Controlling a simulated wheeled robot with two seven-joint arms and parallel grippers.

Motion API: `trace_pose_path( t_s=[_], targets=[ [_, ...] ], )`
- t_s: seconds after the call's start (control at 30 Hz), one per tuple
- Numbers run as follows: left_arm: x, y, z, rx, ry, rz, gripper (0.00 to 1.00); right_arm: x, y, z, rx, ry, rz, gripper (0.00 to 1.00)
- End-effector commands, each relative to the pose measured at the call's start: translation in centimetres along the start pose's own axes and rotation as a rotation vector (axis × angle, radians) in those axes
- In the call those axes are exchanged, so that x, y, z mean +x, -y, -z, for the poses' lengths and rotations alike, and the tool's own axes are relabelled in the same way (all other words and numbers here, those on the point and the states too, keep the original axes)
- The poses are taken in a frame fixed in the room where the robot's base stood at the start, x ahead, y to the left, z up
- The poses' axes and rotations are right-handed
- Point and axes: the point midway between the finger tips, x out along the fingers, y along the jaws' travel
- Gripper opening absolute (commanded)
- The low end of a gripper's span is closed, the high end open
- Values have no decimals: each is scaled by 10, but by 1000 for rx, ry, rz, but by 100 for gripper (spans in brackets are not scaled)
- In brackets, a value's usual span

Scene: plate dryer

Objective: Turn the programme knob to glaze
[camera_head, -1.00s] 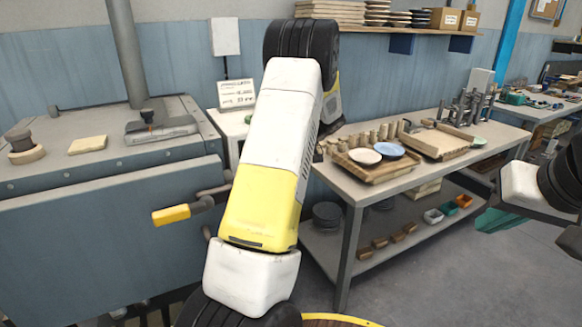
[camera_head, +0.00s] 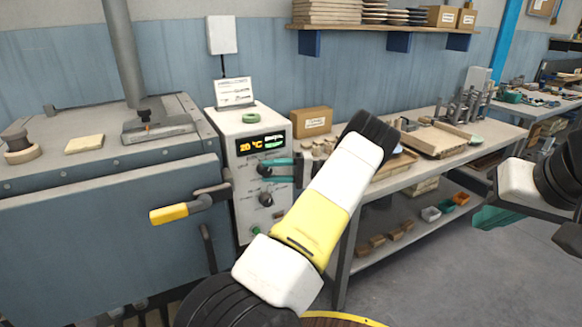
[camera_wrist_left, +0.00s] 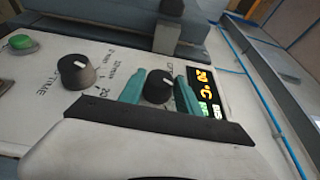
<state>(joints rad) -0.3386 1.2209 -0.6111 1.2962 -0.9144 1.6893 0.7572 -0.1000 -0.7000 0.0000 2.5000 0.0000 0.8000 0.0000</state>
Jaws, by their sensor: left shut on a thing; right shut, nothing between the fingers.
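The upper dark knob (camera_head: 263,170) is on the white control box (camera_head: 243,200), below the display. My left gripper (camera_head: 270,169) reaches it from the right with its teal fingers. In the left wrist view this knob (camera_wrist_left: 158,86) sits between the two fingers, one on each side, and the gripper is shut on it. A white pointer line shows on the knob; lettering around it is mostly hidden by the fingers. The display (camera_head: 261,144) reads 20 °C, with green text too small to read. My right gripper (camera_head: 497,218) is shut and empty at the far right, away from the box.
A lower knob (camera_head: 266,199), marked TIME in the left wrist view (camera_wrist_left: 76,71), and a green button (camera_wrist_left: 22,42) are close by. The kiln's yellow-ended handle (camera_head: 170,213) projects left of the box. A workbench (camera_head: 350,186) stands to the right.

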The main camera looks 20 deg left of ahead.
Motion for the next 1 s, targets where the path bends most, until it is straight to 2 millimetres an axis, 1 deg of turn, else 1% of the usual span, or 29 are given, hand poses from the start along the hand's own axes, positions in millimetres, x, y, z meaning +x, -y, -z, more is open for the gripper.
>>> trace_pose_path(
  t_s=[0.2, 0.5, 0.7, 1.0],
  targets=[
    [-1, -5, 0, 76, -4, 182, 0, 0, 0, 0, 0, 0, 0, 0],
    [0, -7, 0, 152, -4, 365, 0, 0, 0, 0, 0, 0, 0, 0],
    [1, -8, 0, 181, -4, 433, 0, 0, 0, 0, 0, 0, 0, 0],
    [2, -8, 0, 195, -3, 465, 0, 0, 0, 0, 0, 0, 0, 0]
  ],
)
